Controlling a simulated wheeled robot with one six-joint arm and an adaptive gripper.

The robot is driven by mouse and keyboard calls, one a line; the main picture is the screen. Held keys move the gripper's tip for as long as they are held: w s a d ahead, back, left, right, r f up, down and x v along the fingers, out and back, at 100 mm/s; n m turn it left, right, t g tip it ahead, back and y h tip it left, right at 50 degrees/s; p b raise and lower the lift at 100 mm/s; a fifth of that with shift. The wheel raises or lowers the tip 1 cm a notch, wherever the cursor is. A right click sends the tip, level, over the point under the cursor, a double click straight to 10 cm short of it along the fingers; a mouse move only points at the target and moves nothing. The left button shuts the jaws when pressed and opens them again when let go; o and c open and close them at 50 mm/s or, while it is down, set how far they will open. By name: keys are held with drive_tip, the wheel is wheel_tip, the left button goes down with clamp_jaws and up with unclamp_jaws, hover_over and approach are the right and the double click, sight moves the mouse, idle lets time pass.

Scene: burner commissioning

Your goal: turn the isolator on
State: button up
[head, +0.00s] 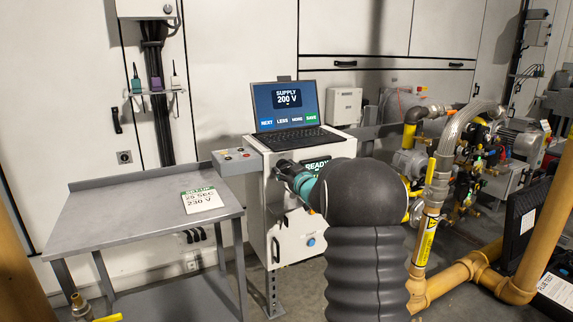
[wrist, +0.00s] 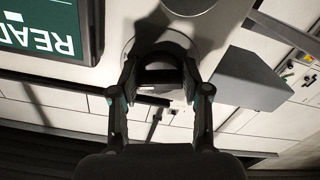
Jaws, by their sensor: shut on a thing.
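The isolator's dark knob (wrist: 160,74) sits on a round grey plate on the cabinet face in the wrist view. My gripper (wrist: 161,84) has one finger on each side of the knob and is shut on it. The knob's marking and exact angle are hard to read in the shadow.
A screen reading READY (head: 316,163) is beside the isolator and shows upside down in the wrist view. A laptop (head: 288,106) showing SUPPLY 200 V stands on the cabinet. A grey bench (head: 130,215) with a 25 SEC 230 V card (head: 201,200) is left; yellow pipework (head: 440,275) is right.

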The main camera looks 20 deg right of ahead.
drive_tip(key=shift+m+p, duration=0.7)
drive_tip(key=shift+m, duration=0.9)
drive_tip(key=o, duration=1.1)
drive_tip(key=s, duration=1.2)
drive_tip(key=shift+d, duration=0.15)
